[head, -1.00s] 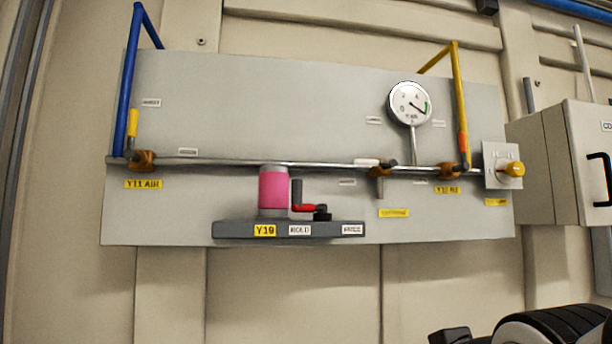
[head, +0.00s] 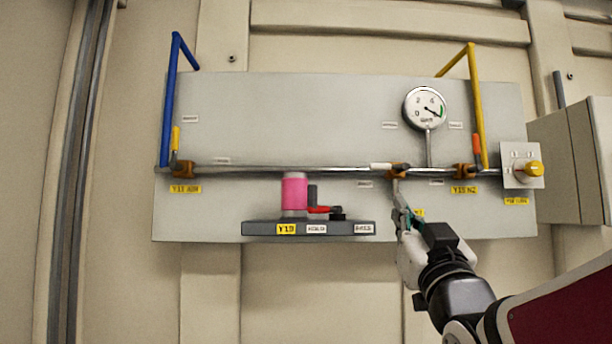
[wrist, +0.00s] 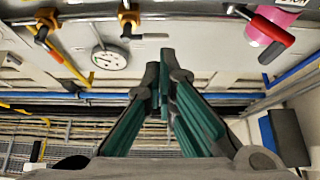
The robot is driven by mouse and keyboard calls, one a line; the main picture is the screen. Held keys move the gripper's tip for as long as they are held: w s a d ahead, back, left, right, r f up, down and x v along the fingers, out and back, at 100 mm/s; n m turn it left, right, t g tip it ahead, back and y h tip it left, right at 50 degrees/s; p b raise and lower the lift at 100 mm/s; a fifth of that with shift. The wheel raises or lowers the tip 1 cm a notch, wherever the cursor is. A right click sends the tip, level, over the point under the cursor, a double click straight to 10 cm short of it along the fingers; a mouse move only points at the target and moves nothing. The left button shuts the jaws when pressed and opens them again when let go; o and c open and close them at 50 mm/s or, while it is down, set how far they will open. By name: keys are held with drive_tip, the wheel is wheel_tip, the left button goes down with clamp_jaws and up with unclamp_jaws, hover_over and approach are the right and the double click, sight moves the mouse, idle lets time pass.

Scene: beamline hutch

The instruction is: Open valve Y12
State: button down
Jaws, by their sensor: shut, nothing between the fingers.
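The middle valve (head: 397,170) sits on the pipe between the pink cylinder and the gauge; it seems to be Y12, but its yellow label (head: 419,212) is partly hidden and unreadable. Its white handle (head: 381,166) points left along the pipe. In the wrist view, the valve's brass body (wrist: 128,20) and white handle (wrist: 155,36) lie beyond the fingers. My gripper (head: 397,190) is shut and empty, just below the valve, in front of its lower stub. The fingers (wrist: 160,60) are together in the wrist view; I cannot tell whether they touch anything.
Valve Y11 (head: 181,168) is at left. The pink cylinder (head: 294,194) and red lever (head: 322,210) stand on a shelf (head: 262,229).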

drive_tip(key=shift+r, duration=0.15)
drive_tip(key=p, duration=0.4)
approach(377, 169)
drive_tip(key=x, duration=0.5)
drive_tip(key=shift+w+r, duration=0.2)
drive_tip(key=shift+r, duration=0.1)
drive_tip(key=shift+w+r, duration=0.25)
drive_tip(key=shift+w, duration=0.4)
